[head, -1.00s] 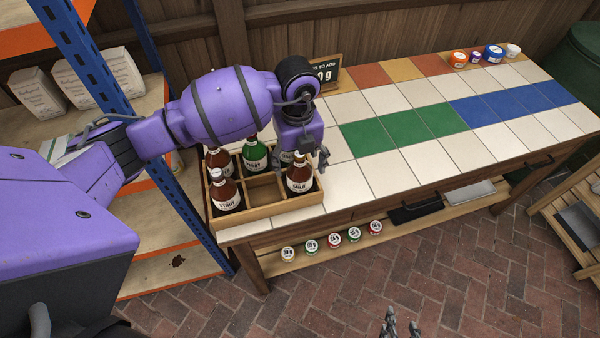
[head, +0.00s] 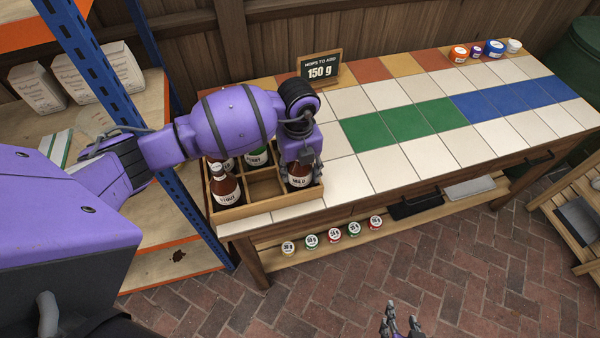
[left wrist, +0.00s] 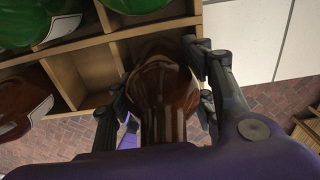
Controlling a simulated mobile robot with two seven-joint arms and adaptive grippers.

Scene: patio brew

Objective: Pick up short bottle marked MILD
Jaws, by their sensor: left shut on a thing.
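The brown short bottle marked MILD (head: 299,180) stands in the front right compartment of the wooden crate (head: 262,207). My left gripper (head: 300,168) is above it with its fingers down around the bottle, shut on it. In the left wrist view the brown bottle (left wrist: 163,88) sits between the fingers of my left gripper (left wrist: 160,95), its neck toward the camera. The arm hides the bottle's top in the head view. My right gripper (head: 400,325) shows only at the bottom edge, with its fingers apart and nothing seen between them.
A brown STOUT bottle (head: 227,192) and a green bottle (head: 257,158) stand in other compartments. A sign reading 150 g (head: 320,71) stands behind. The tiled top right of the crate is clear. A blue shelf post (head: 195,180) rises close to the left.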

